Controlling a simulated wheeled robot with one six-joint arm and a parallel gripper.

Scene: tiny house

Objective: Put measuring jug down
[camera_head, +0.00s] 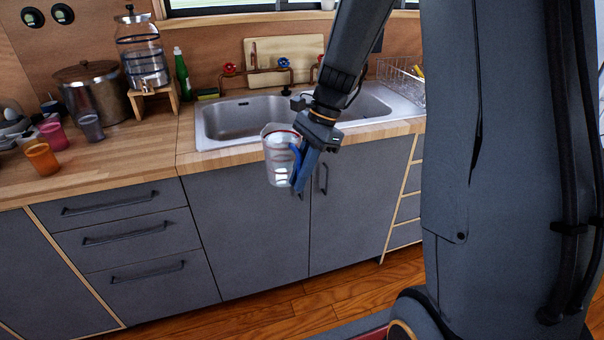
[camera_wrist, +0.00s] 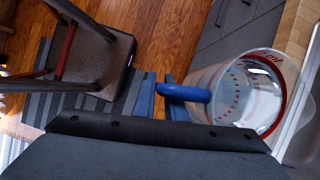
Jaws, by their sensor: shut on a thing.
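The measuring jug (camera_head: 280,158) is clear with red markings and a blue handle. My gripper (camera_head: 304,165) is shut on its blue handle and holds it upright, or nearly so, in front of the counter edge by the sink. In the wrist view the jug (camera_wrist: 240,95) is at the right, with its handle running left to the gripper (camera_wrist: 165,95). The inside of the jug looks empty. The fingertips are partly hidden by the handle and the wrist housing.
The wooden counter (camera_head: 130,155) has free room left of the sink (camera_head: 235,122). A chair (camera_wrist: 95,65) stands on the floor.

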